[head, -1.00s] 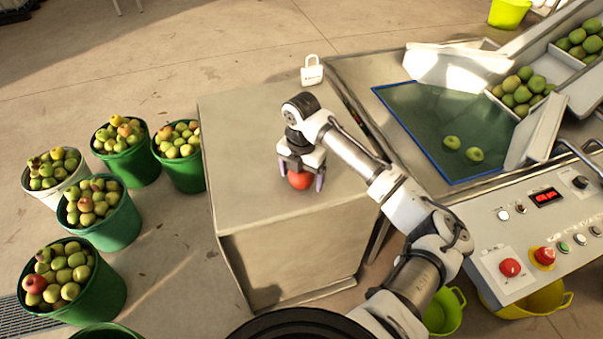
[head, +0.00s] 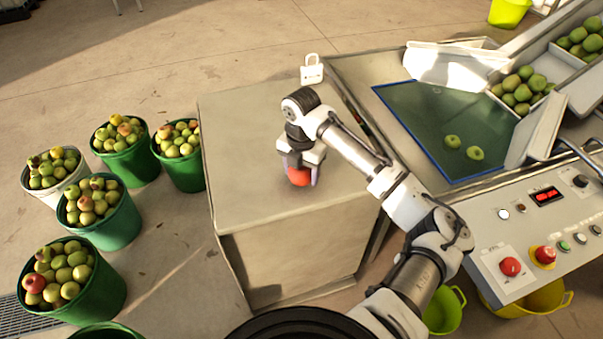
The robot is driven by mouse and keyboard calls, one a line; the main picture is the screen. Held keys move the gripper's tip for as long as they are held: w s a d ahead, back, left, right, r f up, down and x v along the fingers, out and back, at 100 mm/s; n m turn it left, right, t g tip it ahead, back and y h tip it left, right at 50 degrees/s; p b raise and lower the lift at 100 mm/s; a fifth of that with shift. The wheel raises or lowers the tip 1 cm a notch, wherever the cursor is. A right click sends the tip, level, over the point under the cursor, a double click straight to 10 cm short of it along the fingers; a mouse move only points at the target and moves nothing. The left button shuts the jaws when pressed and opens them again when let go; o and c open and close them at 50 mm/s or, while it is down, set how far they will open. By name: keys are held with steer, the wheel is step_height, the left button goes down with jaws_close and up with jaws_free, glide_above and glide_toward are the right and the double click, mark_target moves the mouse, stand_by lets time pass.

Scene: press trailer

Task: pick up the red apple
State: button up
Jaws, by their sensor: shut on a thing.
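The red apple (head: 299,177) is on or just above the top of the grey metal cabinet (head: 240,185); I cannot tell whether it touches the surface. My gripper (head: 299,180) points down over it and is shut on it, one finger on each side. The upper part of the apple is hidden by the gripper body.
A white padlock-shaped object (head: 312,70) stands at the cabinet's back edge. A blue-edged sorting bed (head: 420,115) with two green apples (head: 474,153) and a control panel (head: 535,235) lie to the right. Green buckets of apples (head: 115,225) stand on the floor at left.

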step_height(320, 180, up, 19)
steer(key=b, duration=0.2)
steer(key=shift+r, duration=0.15)
